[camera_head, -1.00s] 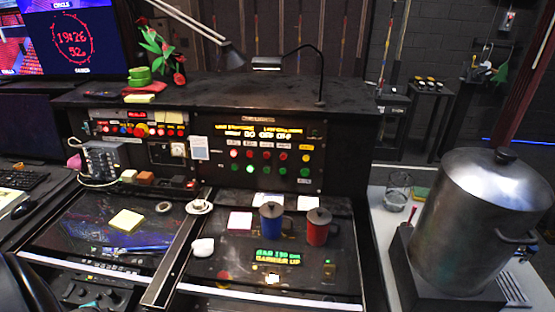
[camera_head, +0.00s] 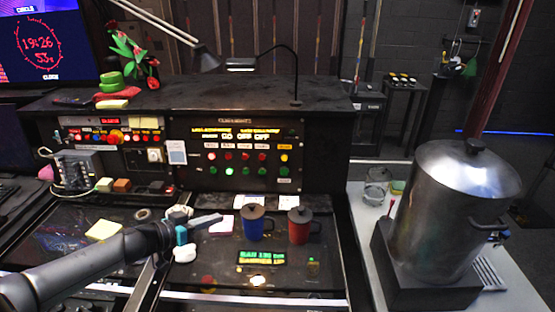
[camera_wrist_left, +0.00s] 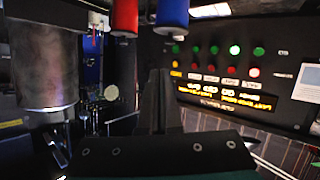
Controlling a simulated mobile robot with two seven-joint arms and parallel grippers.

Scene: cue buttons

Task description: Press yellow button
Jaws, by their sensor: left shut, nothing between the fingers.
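The upright panel (camera_head: 200,127) at the back of the desk carries rows of small buttons. A yellow button (camera_head: 284,157) is at the right end of its upper row, above a green one. In the left wrist view, which is upside down, the yellow button (camera_wrist_left: 175,64) shows at the left end of the row. My left gripper (camera_head: 218,217) comes in from the left over the desk, below and in front of the panel, apart from the buttons. Its dark fingers (camera_wrist_left: 160,80) are together and empty. My right gripper is not in view.
A blue mug (camera_head: 254,226) and a red mug (camera_head: 299,228) stand just right of my left gripper, below the panel. A large metal pot (camera_head: 450,215) stands at the right. A left panel (camera_head: 85,135) has more coloured buttons. A thin desk lamp (camera_head: 297,75) arches above.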

